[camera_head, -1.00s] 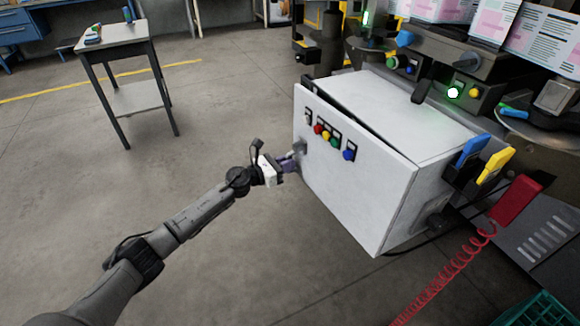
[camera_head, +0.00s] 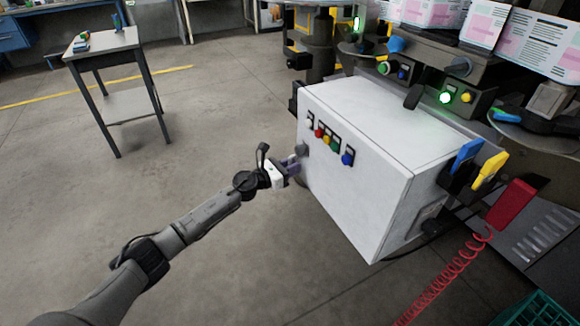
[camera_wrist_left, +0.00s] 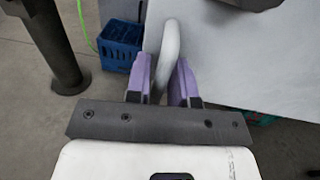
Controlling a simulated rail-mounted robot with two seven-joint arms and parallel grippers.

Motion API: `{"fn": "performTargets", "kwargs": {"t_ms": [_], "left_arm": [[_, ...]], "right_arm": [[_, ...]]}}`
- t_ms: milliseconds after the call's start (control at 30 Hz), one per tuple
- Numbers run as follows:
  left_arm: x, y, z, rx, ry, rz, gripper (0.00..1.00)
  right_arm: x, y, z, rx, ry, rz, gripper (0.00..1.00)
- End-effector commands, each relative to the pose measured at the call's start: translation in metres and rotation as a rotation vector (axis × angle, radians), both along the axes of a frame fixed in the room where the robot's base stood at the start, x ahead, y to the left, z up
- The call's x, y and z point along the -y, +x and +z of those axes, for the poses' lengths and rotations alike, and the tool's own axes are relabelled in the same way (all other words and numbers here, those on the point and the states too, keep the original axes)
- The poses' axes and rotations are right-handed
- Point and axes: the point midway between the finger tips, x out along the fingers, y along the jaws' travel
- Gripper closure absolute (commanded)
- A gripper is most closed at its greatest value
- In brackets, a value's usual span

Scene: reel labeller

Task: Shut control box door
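The control box (camera_head: 390,110) is a white cabinet at the right of the head view. Its door (camera_head: 345,195) carries a row of coloured buttons and lies against the box front, with no gap visible along the top edge. My left gripper (camera_head: 291,166) is at the door's left side, by the grey handle (camera_head: 302,150). In the left wrist view, the purple fingers (camera_wrist_left: 162,82) stand on either side of the pale curved handle (camera_wrist_left: 170,45) and appear shut on it. The door face (camera_wrist_left: 240,60) fills the right. My right gripper is not in view.
A small grey table (camera_head: 105,45) stands at the left back. Labelling machinery (camera_head: 455,75) stands behind the box. A red coiled cord (camera_head: 450,278) and a green crate (camera_head: 540,310) are at the lower right. A blue crate (camera_wrist_left: 120,45) shows in the wrist view.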

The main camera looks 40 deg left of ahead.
Motion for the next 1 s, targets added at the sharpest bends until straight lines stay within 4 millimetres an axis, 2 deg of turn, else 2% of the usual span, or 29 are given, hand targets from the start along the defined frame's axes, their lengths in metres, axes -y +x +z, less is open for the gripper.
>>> {"fn": "performTargets", "kwargs": {"t_ms": [367, 533, 667, 1000], "left_arm": [[0.000, 0.000, 0.003, 0.005, 0.005, -0.002, 0.78], [-0.003, -0.009, 0.004, 0.004, 0.004, -0.001, 0.78], [-0.007, -0.026, 0.004, 0.002, 0.004, -0.002, 0.78], [-0.021, -0.083, 0.004, 0.001, 0.005, -0.003, 0.78]], "right_arm": [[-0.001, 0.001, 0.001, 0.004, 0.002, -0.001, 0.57], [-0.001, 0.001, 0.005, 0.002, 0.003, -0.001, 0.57], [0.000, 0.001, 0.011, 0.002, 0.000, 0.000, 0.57], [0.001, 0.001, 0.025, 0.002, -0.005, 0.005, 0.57]]}}
